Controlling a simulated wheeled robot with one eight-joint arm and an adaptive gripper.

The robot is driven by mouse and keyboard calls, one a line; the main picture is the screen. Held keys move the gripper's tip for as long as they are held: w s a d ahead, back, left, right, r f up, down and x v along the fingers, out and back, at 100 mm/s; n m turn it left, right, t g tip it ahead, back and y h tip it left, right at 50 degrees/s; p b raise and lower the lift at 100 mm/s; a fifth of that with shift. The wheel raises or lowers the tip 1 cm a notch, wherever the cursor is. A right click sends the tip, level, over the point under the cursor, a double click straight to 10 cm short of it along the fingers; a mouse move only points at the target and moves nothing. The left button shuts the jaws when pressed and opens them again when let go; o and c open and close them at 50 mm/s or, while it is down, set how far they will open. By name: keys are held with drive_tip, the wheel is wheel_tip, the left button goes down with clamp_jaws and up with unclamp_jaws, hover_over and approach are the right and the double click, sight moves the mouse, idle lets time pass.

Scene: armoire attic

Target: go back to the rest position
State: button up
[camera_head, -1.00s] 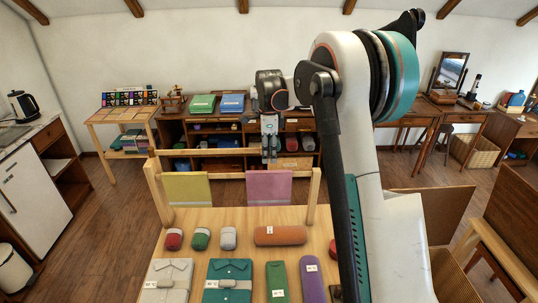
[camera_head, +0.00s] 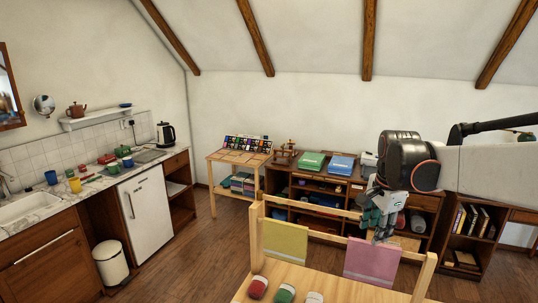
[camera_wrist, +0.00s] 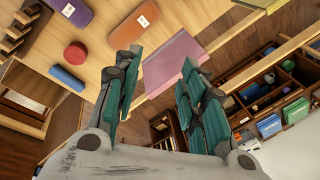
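My gripper (camera_head: 380,222) hangs from my arm at the right of the head view, in front of the wooden shelf unit. In the wrist view its two teal fingers (camera_wrist: 163,62) are spread apart with nothing between them. The pink cloth (camera_wrist: 172,62) on the table's rail lies beyond the fingertips there. In the head view the pink cloth (camera_head: 371,262) hangs just below the gripper. Whether they touch cannot be told.
The wooden table (camera_head: 340,288) holds red (camera_head: 258,287) and green (camera_head: 285,293) items. A yellow cloth (camera_head: 285,241) hangs on its rail. The shelf unit (camera_head: 318,208) stands behind. A kitchen counter (camera_head: 48,210) and white bin (camera_head: 110,260) are left. Floor between is clear.

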drive_tip(key=s+a+f+n+t+b, duration=0.1)
drive_tip(key=s+a+f+n+b, duration=0.1)
drive_tip(key=s+n, duration=0.3)
drive_tip(key=s+a+f+n+t+b, duration=0.2)
drive_tip(key=s+a+f+n, duration=0.1)
drive_tip(key=s, duration=0.8)
drive_tip(key=s+a+f+n+t+b, duration=0.1)
drive_tip(key=s+a+f+n+b, duration=0.2)
drive_tip(key=s+f+n, duration=0.2)
drive_tip(key=s+n, duration=0.2)
drive_tip(key=s, duration=0.2)
drive_tip(key=shift+t, duration=0.4)
drive_tip(key=shift+f, duration=0.1)
